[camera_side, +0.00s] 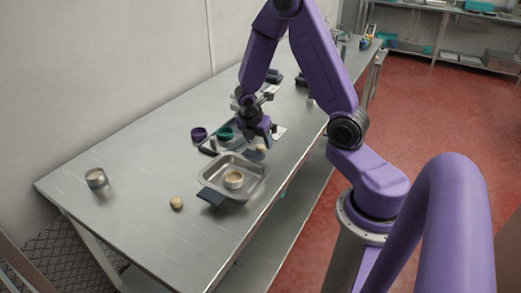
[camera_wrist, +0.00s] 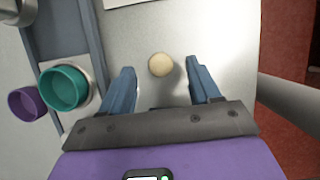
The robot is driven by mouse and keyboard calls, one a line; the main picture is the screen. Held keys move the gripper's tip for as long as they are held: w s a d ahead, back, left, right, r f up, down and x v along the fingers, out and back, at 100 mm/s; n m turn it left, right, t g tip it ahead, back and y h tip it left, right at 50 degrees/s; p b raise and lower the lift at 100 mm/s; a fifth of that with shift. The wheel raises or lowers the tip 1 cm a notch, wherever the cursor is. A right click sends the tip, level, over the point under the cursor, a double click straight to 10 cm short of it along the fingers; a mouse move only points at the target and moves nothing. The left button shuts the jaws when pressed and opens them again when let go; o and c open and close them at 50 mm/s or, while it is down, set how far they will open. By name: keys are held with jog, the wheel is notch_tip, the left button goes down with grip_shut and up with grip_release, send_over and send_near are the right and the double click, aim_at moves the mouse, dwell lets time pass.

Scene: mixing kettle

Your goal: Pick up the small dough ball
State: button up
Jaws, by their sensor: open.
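A small pale dough ball (camera_wrist: 161,64) lies on the metal table between and slightly beyond my fingertips in the wrist view. It also shows in the side view (camera_side: 261,148), just below my gripper (camera_side: 268,134). My gripper (camera_wrist: 161,72) is open, its two blue fingers apart with nothing between them that it holds. A gap shows between the ball and each finger. The exact height of the fingertips above the table is hard to tell. Another tan ball (camera_side: 176,202) lies alone at the table's front left.
A green cup (camera_wrist: 64,88) and a purple cup (camera_wrist: 27,103) stand left of my gripper. A metal pot (camera_side: 96,178) stands far left. The table's right edge is close.

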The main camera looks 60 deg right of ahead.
jog(key=shift+x, duration=1.15)
jog(key=c, duration=1.1)
jog(key=shift+r, duration=0.1)
